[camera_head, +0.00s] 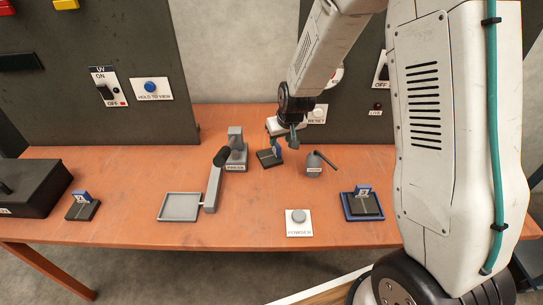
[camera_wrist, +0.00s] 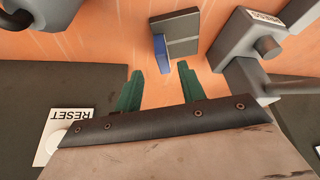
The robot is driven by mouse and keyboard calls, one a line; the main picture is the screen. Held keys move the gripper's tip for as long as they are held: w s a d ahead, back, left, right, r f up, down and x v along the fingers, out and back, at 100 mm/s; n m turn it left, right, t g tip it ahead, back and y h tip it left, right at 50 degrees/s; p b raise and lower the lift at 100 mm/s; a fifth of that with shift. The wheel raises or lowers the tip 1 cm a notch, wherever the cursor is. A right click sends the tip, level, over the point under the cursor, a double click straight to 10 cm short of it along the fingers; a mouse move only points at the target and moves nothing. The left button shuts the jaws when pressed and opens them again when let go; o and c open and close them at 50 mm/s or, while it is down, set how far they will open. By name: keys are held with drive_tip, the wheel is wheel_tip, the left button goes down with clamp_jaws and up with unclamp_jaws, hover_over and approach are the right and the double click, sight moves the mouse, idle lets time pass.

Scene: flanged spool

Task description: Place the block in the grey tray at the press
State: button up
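My gripper (camera_head: 288,141) hangs over the back middle of the table. In the wrist view its two green fingers (camera_wrist: 161,72) are open with nothing between them. A dark block (camera_head: 269,159) with an upright blue piece sits below and just beyond the fingertips. In the wrist view the blue piece (camera_wrist: 160,52) lies in line with the gap, apart from both fingers. The grey tray (camera_head: 164,216) lies at the front left, and looks empty. The grey press (camera_head: 236,156) with its black-knobbed lever (camera_head: 214,184) stands between tray and block.
A grey device with a handle (camera_head: 313,166) stands right of the block. A powder button (camera_head: 299,220) lies in front. Dark panels rise behind.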

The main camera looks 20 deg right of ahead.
sight(277, 145)
drive_tip(key=x, duration=0.6)
drive_tip(key=shift+w+a+r, duration=0.1)
drive_tip(key=shift+a, duration=0.1)
clamp_jaws()
